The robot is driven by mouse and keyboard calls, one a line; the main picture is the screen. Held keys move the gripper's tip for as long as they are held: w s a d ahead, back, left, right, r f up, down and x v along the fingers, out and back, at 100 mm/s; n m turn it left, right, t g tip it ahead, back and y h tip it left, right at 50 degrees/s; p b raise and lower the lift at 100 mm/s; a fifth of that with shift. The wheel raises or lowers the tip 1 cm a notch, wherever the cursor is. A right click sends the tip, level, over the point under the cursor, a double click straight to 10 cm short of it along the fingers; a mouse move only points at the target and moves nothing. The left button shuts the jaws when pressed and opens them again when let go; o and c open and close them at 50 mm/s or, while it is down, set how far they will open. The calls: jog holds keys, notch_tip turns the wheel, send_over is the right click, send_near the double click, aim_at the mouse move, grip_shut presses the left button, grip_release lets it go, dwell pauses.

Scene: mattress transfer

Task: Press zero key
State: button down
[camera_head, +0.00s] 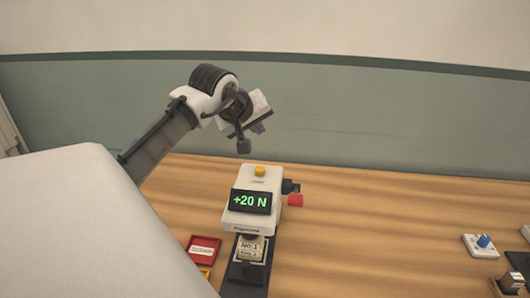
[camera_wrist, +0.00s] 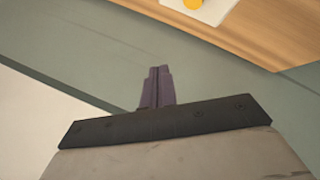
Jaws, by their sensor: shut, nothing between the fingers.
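A white instrument (camera_head: 250,200) stands on the wooden table. Its dark display reads "+20 N" in green. A round yellow button (camera_head: 260,171) sits on its top; the button also shows at the top edge of the wrist view (camera_wrist: 193,4). A red knob (camera_head: 295,200) sticks out from its right side. I cannot read which key is marked zero. My gripper (camera_head: 258,128) is above and behind the instrument, apart from it. In the wrist view its dark fingers (camera_wrist: 157,88) are shut together and empty.
A red tray (camera_head: 203,250) with a white label lies left of the instrument. A dark base with a "No.1" tag (camera_head: 250,247) extends in front. A white box with a blue knob (camera_head: 483,243) stands far right. The table between is clear. A grey-green wall (camera_head: 400,120) rises behind.

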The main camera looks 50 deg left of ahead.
jog(key=shift+s, duration=0.1)
jog(key=b, duration=0.6)
send_over(261, 168)
jog(key=s, duration=0.2)
jog(key=f, duration=0.6)
jog(key=shift+w+d+f, duration=0.2)
jog(key=shift+f, duration=1.15)
jog(key=shift+f+b, duration=0.15)
jog(key=shift+b, duration=0.15)
jog(key=shift+f, duration=0.3)
jog(key=shift+f+b, duration=0.7)
jog(key=shift+f, duration=0.2)
dwell(0.9)
jog(key=shift+r, duration=0.1)
jog(key=shift+r+p, duration=1.05)
jog(key=shift+r, duration=0.15)
jog(key=shift+r, duration=0.1)
